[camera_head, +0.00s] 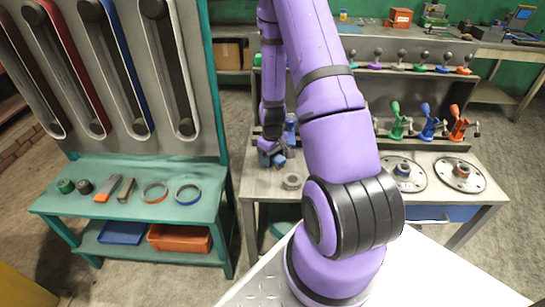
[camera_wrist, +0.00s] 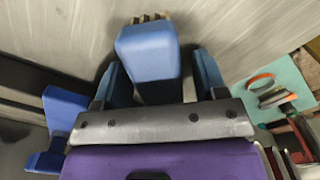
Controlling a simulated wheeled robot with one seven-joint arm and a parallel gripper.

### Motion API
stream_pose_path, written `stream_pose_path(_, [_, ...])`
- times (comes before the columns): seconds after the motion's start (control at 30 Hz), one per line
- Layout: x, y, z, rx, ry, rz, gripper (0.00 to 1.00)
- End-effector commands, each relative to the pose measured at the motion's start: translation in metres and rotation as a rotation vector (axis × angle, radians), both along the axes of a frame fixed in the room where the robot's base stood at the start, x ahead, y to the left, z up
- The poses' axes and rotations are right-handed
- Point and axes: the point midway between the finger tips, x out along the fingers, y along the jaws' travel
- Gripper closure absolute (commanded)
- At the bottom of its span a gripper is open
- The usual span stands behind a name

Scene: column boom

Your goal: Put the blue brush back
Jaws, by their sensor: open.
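The blue brush (camera_wrist: 148,55) is a blue block with brass-coloured bristles at its far end. It shows in the wrist view between the two blue fingers of my gripper (camera_wrist: 162,75). The fingers are apart, with visible gaps beside the block. In the head view my gripper (camera_head: 272,157) points down over the left end of the grey bench (camera_head: 262,212). The brush cannot be told clearly from the blue fingers there. Another blue part (camera_wrist: 60,125) stands left of my gripper in the wrist view. The brush's resting place is not clear.
A small grey ring (camera_head: 292,181) lies on the bench close to my gripper. Green, blue and orange clamps (camera_head: 430,123) and two round flanges (camera_head: 404,173) stand to the right. A teal table (camera_head: 95,212) with rings and small parts is at left, beneath a belt panel.

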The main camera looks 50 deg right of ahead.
Motion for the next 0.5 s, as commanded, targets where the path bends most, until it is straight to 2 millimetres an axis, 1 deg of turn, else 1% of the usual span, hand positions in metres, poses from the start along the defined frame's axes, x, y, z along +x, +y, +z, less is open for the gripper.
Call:
stream_pose_path(0.13, [0.000,0.000,0.005,-0.001,-0.001,0.000,0.34])
stream_pose_path(0.27, [0.001,0.000,0.019,-0.001,-0.002,0.000,0.34])
stream_pose_path(0.5, [0.001,0.000,0.059,-0.002,-0.004,0.001,0.34])
